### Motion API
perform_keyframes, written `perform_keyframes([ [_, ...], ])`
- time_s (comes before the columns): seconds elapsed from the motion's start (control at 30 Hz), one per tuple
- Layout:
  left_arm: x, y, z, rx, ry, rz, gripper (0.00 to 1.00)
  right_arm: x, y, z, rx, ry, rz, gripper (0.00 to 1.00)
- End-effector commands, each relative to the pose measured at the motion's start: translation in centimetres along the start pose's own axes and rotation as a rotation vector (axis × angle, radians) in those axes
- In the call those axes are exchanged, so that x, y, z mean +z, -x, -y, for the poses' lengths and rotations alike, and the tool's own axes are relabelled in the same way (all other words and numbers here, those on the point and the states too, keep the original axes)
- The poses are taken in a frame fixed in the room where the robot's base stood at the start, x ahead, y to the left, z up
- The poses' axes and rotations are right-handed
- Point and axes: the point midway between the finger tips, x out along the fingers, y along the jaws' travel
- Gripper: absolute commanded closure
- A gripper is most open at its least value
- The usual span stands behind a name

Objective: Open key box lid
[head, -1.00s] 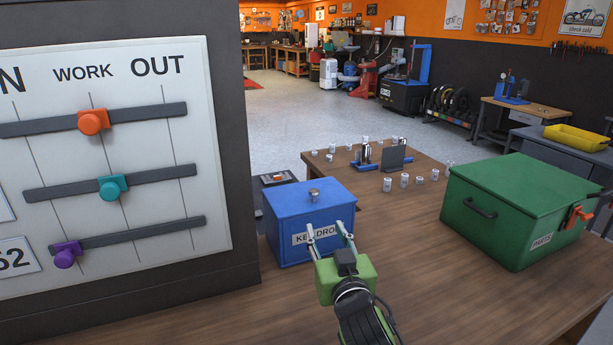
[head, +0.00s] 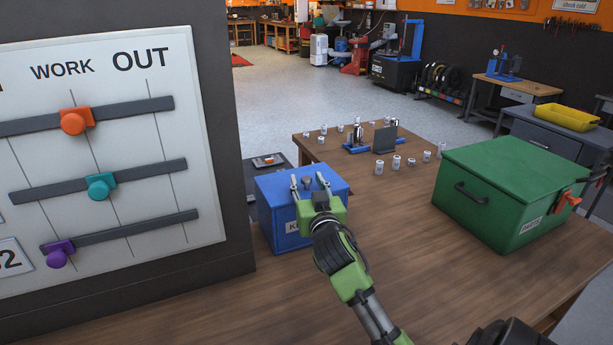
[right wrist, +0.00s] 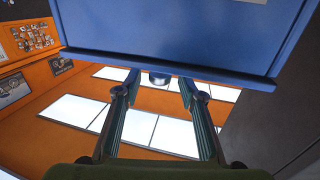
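The key box (head: 279,222) is blue, with a partly hidden white label on its front. Its lid (head: 331,177) is down, with a small round metal knob (head: 307,181) on top. My right gripper (head: 308,187) is at the lid, its two fingers spread on either side of the knob. In the right wrist view the fingers (right wrist: 160,84) are apart, with the knob (right wrist: 159,78) between their tips and the blue box (right wrist: 175,30) filling the top. I cannot tell whether the fingers touch the knob. My left gripper is not in view.
A panel (head: 200,200) with coloured sliders stands left of the key box. A green parts box (head: 500,190) stands to the right. Several small metal canisters (head: 396,163) are behind on the wooden table (head: 400,270). The tabletop between the two boxes is clear.

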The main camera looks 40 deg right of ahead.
Motion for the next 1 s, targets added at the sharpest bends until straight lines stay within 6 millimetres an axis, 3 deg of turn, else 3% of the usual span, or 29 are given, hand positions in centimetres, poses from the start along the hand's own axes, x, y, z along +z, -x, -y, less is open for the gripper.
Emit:
perform_keyframes([
  [0.2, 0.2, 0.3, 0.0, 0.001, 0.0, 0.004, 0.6, 0.0, -1.4, -0.1, 0.001, 0.002, 0.0, 0.63],
  [0.47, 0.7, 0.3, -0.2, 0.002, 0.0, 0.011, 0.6, 0.0, -1.6, 0.0, 0.001, 0.001, 0.0, 0.63],
  [0.63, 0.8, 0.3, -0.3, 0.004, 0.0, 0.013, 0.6, 0.0, -1.5, 0.0, 0.001, 0.001, 0.0, 1.0],
  [1.0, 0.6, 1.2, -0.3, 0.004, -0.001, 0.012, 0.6, -0.8, -2.5, 0.5, 0.0, 0.007, 0.028, 1.0],
])
